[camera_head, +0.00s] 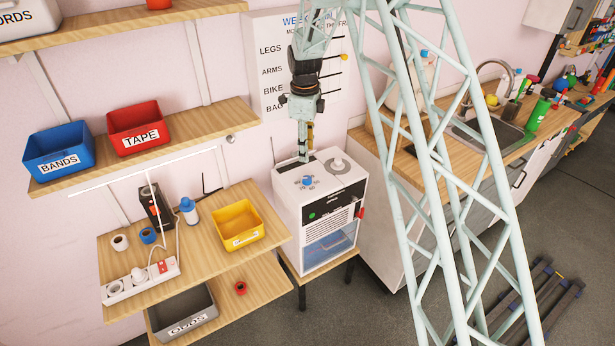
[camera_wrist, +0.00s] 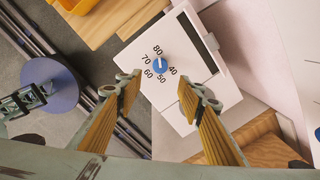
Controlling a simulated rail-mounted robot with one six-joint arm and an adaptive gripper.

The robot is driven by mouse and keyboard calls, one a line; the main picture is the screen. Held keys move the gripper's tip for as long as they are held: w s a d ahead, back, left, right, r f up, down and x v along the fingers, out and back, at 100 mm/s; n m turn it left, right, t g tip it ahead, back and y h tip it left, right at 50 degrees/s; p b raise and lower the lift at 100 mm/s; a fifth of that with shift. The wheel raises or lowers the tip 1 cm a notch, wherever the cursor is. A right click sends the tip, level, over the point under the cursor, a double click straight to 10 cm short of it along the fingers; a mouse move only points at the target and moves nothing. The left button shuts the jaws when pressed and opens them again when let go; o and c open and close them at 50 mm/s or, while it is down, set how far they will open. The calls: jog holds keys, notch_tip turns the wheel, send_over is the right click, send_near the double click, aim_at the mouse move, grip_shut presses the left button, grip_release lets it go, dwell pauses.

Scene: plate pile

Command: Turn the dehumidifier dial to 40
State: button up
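The white dehumidifier (camera_head: 283,215) stands on a small stand, with its blue dial (camera_head: 308,180) on the top panel. In the wrist view the blue dial (camera_wrist: 159,67) lies just beyond my fingertips, roughly centred between them. Numbers 80, 70, 60, 50 and 40 run around the dial. Its white mark appears to point towards 80. My gripper (camera_wrist: 158,88) is open and empty, with its yellow-padded fingers spread apart. In the head view my gripper (camera_head: 303,155) hangs pointing down above the rear of the dehumidifier's top. Contact with the dial is not visible.
A round grey knob or cap (camera_head: 339,165) sits at the top's right rear. A yellow bin (camera_head: 238,224) stands on the wooden shelf to the left. A wooden counter (camera_head: 400,150) stands to the right, and a wall is close behind.

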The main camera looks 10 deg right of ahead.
aim_at(307, 178)
jog(key=shift+f, duration=0.15)
jog(key=shift+w+d+f+p, duration=0.1)
jog(key=shift+f+p, duration=0.1)
jog(key=shift+f, duration=2.05)
jog(key=shift+w+d+f+p, duration=0.1)
jog(key=shift+w+f+p, duration=0.1)
jog(key=shift+f, duration=2.05)
jog(key=shift+w+f+p, duration=0.1)
jog(key=shift+f+p, duration=0.1)
jog(key=shift+f, duration=2.05)
jog(key=shift+c, duration=0.6)
jog(key=c, duration=0.7)
